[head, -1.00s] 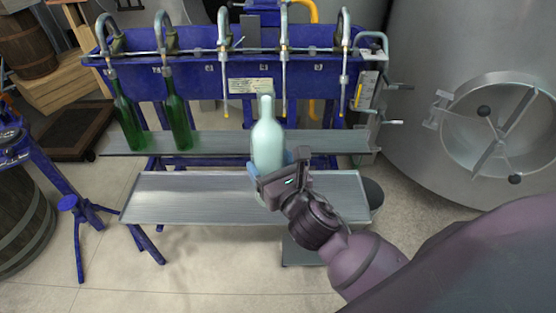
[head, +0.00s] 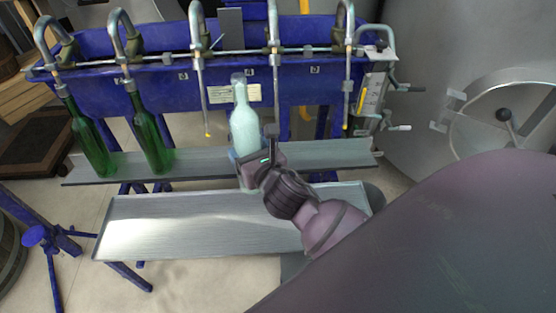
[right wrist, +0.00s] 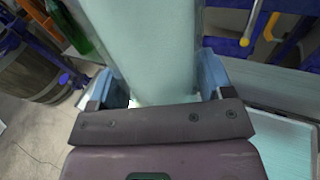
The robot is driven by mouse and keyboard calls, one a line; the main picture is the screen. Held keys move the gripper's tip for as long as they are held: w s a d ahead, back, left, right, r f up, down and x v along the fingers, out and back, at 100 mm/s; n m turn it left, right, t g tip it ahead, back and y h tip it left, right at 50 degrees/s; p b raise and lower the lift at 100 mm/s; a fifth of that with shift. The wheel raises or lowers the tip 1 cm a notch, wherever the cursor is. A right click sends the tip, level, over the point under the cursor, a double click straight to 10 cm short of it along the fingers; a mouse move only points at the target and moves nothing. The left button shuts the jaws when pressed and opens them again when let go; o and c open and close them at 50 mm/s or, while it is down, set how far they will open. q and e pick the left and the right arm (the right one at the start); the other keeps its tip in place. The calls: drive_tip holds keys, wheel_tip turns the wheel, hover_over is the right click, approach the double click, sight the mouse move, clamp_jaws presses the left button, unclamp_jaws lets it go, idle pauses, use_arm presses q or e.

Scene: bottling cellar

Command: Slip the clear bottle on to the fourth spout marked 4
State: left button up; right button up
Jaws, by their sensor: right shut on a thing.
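The clear bottle (head: 244,128), pale and upright with a slight tilt, is in my right gripper (head: 248,168). The gripper is shut on its lower body; in the right wrist view the bottle (right wrist: 145,45) stands between the blue fingers (right wrist: 162,88). The fourth spout (head: 275,60) from the left hangs to the right of the bottle's neck. The bottle's mouth is apart from it and, in the picture, lies between the third and fourth spouts. The fourth spout's lower end is hard to make out. My left gripper is not in view.
Green bottles (head: 152,135) hang on the first two spouts at left. The third spout (head: 202,90) and fifth spout (head: 347,80) are empty. A grey shelf (head: 320,155) runs below the spouts, with a metal tray (head: 150,225) in front. A steel tank (head: 440,60) stands at right.

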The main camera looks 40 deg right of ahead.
use_arm(q)
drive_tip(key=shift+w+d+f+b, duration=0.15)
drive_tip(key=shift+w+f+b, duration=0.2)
drive_tip(key=shift+b, duration=0.8)
use_arm(e)
drive_tip(key=d+f+m+g+h, duration=0.1)
drive_tip(key=d+f, duration=0.3)
drive_tip(key=f, duration=0.9)
drive_tip(key=d+f+m+g+h, duration=0.1)
drive_tip(key=d+f, duration=0.4)
drive_tip(key=f, duration=0.8)
drive_tip(key=shift+f+m+g, duration=0.25)
drive_tip(key=shift+m+g, duration=0.15)
drive_tip(key=shift+g, duration=0.3)
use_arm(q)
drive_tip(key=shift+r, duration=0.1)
use_arm(e)
drive_tip(key=shift+r, duration=0.1)
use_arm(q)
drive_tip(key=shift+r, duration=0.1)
use_arm(e)
drive_tip(key=shift+w+r, duration=0.1)
use_arm(q)
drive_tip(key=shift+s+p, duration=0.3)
drive_tip(key=shift+p, duration=0.2)
use_arm(e)
drive_tip(key=shift+w+d+r, duration=0.15)
drive_tip(key=shift+w+r, duration=0.05)
drive_tip(key=shift+r, duration=0.25)
